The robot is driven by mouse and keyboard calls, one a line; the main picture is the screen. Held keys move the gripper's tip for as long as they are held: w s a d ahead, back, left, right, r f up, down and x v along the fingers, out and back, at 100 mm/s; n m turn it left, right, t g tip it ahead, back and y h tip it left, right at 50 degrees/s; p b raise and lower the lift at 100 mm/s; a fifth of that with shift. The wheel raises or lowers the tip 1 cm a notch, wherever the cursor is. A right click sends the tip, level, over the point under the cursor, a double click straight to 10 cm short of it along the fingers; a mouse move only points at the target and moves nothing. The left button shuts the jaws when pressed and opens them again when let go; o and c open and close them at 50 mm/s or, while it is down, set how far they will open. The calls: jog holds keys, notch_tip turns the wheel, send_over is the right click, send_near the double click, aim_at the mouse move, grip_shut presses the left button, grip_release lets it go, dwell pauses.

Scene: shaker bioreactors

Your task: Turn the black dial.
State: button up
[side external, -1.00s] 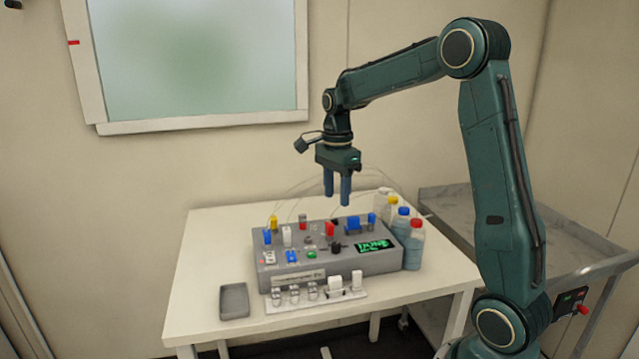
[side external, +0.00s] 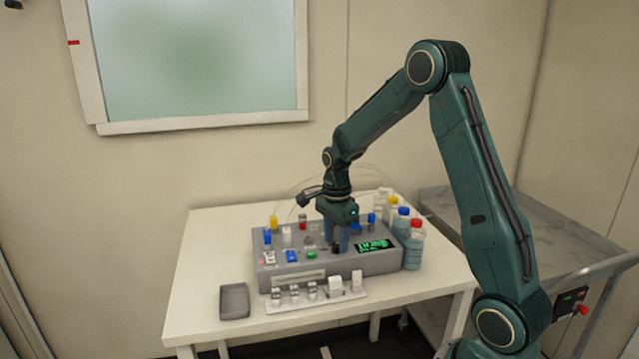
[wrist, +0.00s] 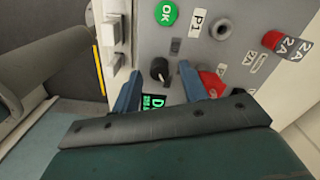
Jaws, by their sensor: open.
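The black dial (wrist: 159,68) is on the face of the grey control box (side external: 285,279). In the wrist view it sits between the tips of my two blue fingers, with a gap on each side. In the side external view the dial (side external: 336,248) shows small and dark, right at the fingertips. My gripper (side external: 337,246) points down over the box, open and holding nothing; it also shows in the wrist view (wrist: 160,70). I cannot tell whether the fingertips are level with the dial or slightly above it.
A red control (wrist: 211,84) is close beside my right finger in the wrist view. The green OK button (wrist: 166,13) and a lit green display (side external: 375,246) are nearby. Bottles (side external: 414,246) stand at the box's right. A grey tray (side external: 234,301) and a vial rack (side external: 318,300) lie in front.

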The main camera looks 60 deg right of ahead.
jog(key=shift+f, duration=0.55)
grip_shut()
